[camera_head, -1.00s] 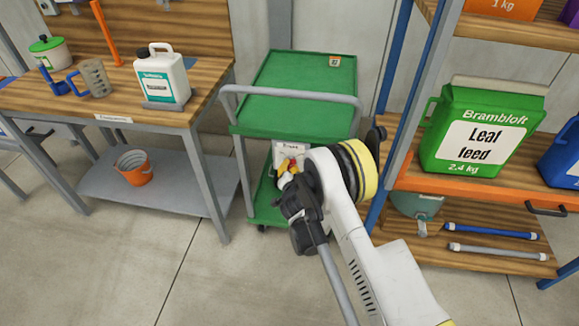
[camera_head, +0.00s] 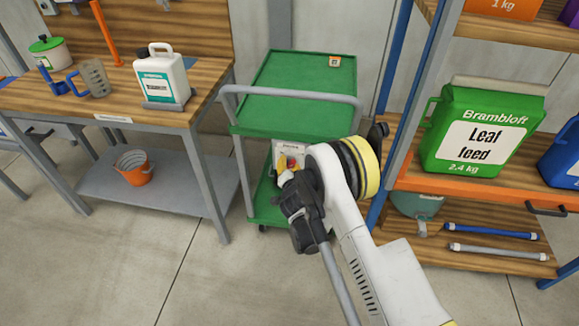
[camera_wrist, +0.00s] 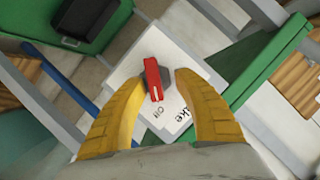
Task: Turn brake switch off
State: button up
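The brake switch is a red lever on a grey base (camera_wrist: 152,78), set on a white plate (camera_wrist: 176,50) with a label partly hidden that reads "Off" near the lever. In the head view the plate (camera_head: 289,147) sits at the front of the green cart, under its handle. My gripper (camera_wrist: 161,72) has two yellow fingers standing apart, one on each side of the switch. The lever lies between the fingertips, with a gap visible; whether either finger touches it I cannot tell. My gripper (camera_head: 286,166) partly covers the plate in the head view.
The green cart (camera_head: 300,100) has a grey handle (camera_head: 290,93) just above my gripper. A workbench (camera_head: 115,108) with a white canister (camera_head: 162,78) stands left. A shelf (camera_head: 430,178) with a green feed container (camera_head: 480,130) stands right. Floor is clear in front of the bench.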

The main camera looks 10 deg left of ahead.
aim_at(289, 140)
notch_tip(289, 140, up, 9)
jog(key=shift+r, duration=0.1)
jog(key=shift+d, duration=0.15)
